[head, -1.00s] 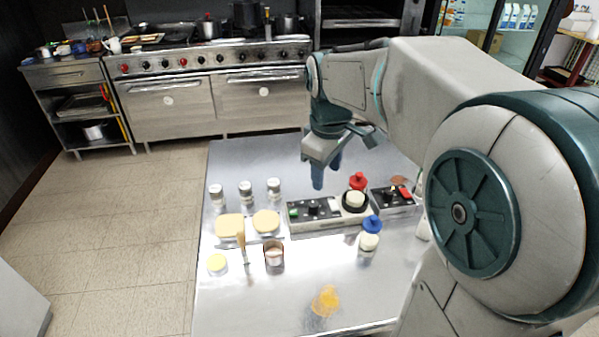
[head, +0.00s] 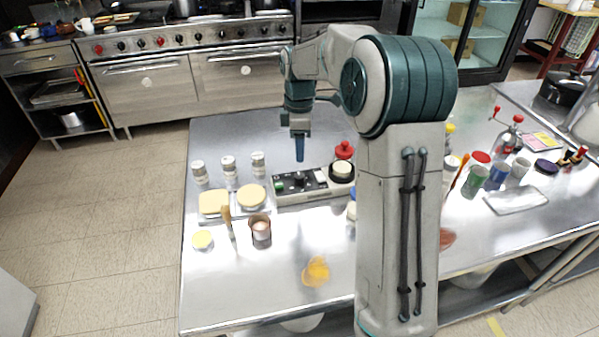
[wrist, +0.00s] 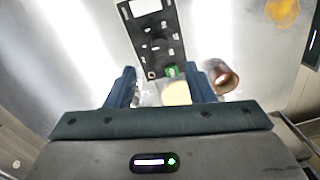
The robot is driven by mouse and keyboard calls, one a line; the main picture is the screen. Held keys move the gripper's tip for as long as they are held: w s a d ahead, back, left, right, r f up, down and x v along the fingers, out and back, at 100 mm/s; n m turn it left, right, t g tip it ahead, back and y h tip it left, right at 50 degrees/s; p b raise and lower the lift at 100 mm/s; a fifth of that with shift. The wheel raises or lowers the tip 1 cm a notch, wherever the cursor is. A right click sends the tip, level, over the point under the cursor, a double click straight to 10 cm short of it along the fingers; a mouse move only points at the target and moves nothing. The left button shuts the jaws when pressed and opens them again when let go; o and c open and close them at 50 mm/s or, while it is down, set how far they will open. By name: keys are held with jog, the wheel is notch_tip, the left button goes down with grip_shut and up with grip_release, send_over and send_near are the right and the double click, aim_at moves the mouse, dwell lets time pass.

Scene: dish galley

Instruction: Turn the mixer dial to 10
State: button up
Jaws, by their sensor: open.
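A grey control box with a black panel (head: 309,185) lies on the steel table. A dark knob (head: 299,177) stands on the panel, and a green button (head: 279,186) is at its left end. Any dial numbers are too small to read. My gripper (head: 299,150) points down above the panel and apart from it. In the wrist view the black panel (wrist: 153,40) lies beyond my open, empty fingers (wrist: 162,88). The green button (wrist: 172,71) shows near the gap between them.
Three shakers (head: 228,167), cream-coloured round items (head: 252,196), a brush (head: 227,222) and a copper cup (head: 260,228) stand left of the box. An orange patch (head: 316,271) lies in front on otherwise clear steel.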

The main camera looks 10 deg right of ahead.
aim_at(299, 175)
jog(key=f, duration=0.9)
jog(key=shift+s+f+p, duration=0.15)
jog(key=shift+s+p, duration=0.05)
jog(key=shift+p, duration=0.1)
jog(key=c, duration=1)
